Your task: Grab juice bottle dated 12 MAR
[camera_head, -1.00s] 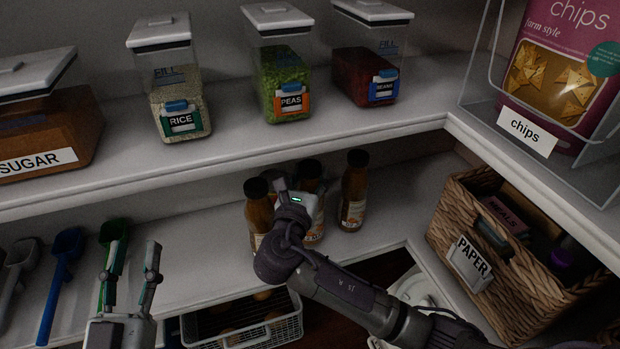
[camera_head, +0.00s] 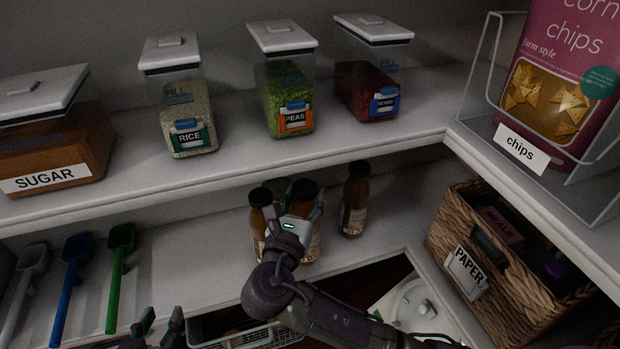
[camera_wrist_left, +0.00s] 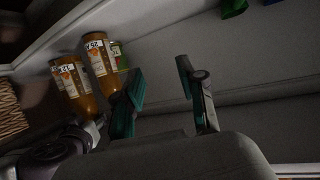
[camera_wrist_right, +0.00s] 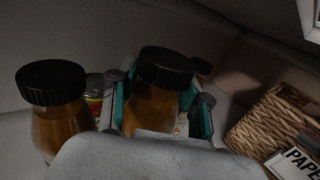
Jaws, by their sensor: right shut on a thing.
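Three juice bottles with dark caps stand at the back of the lower shelf in the head view: a left one (camera_head: 259,222), a middle one (camera_head: 304,205) and a right one (camera_head: 355,205). My right gripper (camera_head: 300,222) is shut on the middle bottle. In the right wrist view this bottle (camera_wrist_right: 155,105) sits between the teal finger pads, with the left bottle (camera_wrist_right: 60,125) beside it. My left gripper (camera_head: 160,322) is low in the head view, open and empty; its spread fingers show in the left wrist view (camera_wrist_left: 162,85).
A can (camera_wrist_right: 95,88) stands behind the bottles. Green (camera_head: 119,270), blue (camera_head: 72,280) and grey (camera_head: 25,285) scoops lie at the left. The upper shelf edge (camera_head: 230,188) overhangs the bottles. A wicker PAPER basket (camera_head: 450,225) stands at the right. A wire basket (camera_head: 270,338) is below.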

